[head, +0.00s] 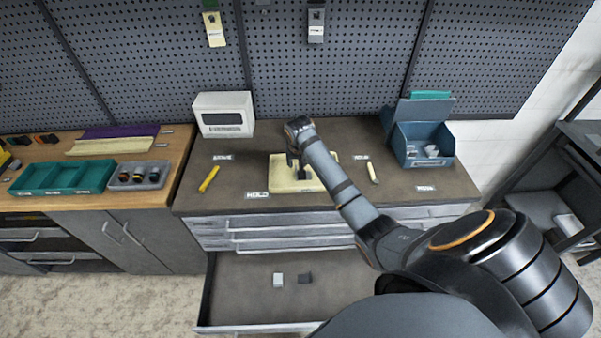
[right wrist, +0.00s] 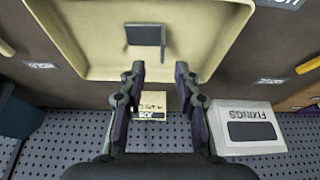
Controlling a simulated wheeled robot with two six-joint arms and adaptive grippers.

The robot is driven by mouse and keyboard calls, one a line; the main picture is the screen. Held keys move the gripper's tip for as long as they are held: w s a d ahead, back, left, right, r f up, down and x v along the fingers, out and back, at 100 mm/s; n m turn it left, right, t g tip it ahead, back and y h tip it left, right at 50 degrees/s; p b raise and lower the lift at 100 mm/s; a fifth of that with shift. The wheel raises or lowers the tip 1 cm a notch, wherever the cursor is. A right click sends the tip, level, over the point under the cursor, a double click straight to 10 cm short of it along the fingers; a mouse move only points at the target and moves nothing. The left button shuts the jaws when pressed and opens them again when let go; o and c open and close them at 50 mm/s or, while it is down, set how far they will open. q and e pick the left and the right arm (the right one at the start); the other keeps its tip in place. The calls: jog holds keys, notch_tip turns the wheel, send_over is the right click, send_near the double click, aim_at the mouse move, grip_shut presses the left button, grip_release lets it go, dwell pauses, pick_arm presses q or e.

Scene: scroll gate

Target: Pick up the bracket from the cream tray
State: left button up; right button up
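The cream tray (head: 280,183) sits on the dark worktop in the middle of the head view. It fills the upper middle of the right wrist view (right wrist: 85,62). The bracket, a dark grey block (right wrist: 145,35), lies inside the tray in the right wrist view. In the head view my gripper and arm make it hard to pick out. My right gripper (right wrist: 159,74) is open and empty, its two fingers apart and pointing toward the tray. The bracket shows beyond the fingertips, slightly left of their middle. In the head view this gripper (head: 298,168) is over the tray. My left gripper is not in view.
A blue open bin (head: 408,152) stands right of the tray, and a white box (head: 224,115) stands back left. A yellow tool (head: 209,179) and a pale tool (head: 373,173) flank the tray. An open drawer (head: 250,300) juts out below.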

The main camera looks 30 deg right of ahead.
jog(key=shift+w+d+f, duration=0.15)
jog(key=shift+w+f, duration=0.5)
jog(key=shift+f, duration=0.25)
jog(key=shift+w+f, duration=0.15)
notch_tip(320, 180, down, 2)
jog(key=shift+p, duration=0.9)
jog(key=x, duration=0.2)
jog(key=shift+f, duration=0.4)
jog(key=shift+w+d+f, duration=0.1)
jog(key=c, duration=0.7)
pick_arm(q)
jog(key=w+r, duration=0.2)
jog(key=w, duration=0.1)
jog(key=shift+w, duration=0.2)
pick_arm(e)
grip_shut()
